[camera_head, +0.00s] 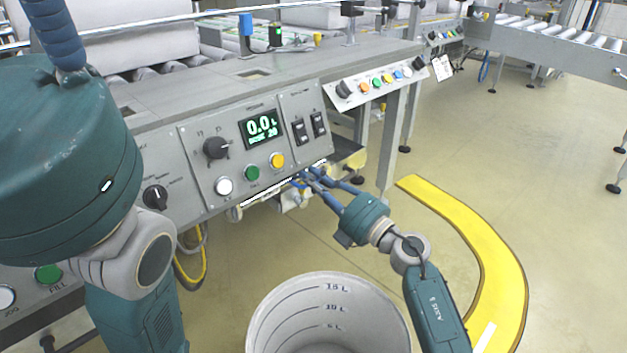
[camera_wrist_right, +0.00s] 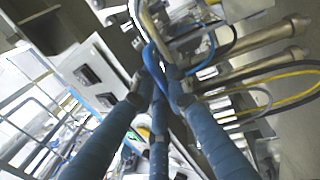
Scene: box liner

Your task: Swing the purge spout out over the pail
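The purge spout seems to be among the pale fittings (camera_head: 290,200) under the front panel's lower edge. Its exact shape is hard to make out. My right gripper (camera_head: 308,178) reaches up to these fittings with its blue fingers. In the right wrist view the fingertips (camera_wrist_right: 158,85) come close together at a curved blue part (camera_wrist_right: 150,55). I cannot tell whether they are closed on it. The pail (camera_head: 262,318), pale with litre marks inside, stands below and nearer, its bottom cut off. My left gripper (camera_head: 55,35) shows only one ribbed finger at the top left.
The grey control panel (camera_head: 200,195) has a lit display, knobs, switches and coloured buttons. A yellow hose (camera_head: 190,275) hangs beneath it at the left. A curved yellow floor strip (camera_head: 480,235) lies at the right. Open floor surrounds it, with a roller conveyor (camera_head: 540,38) beyond.

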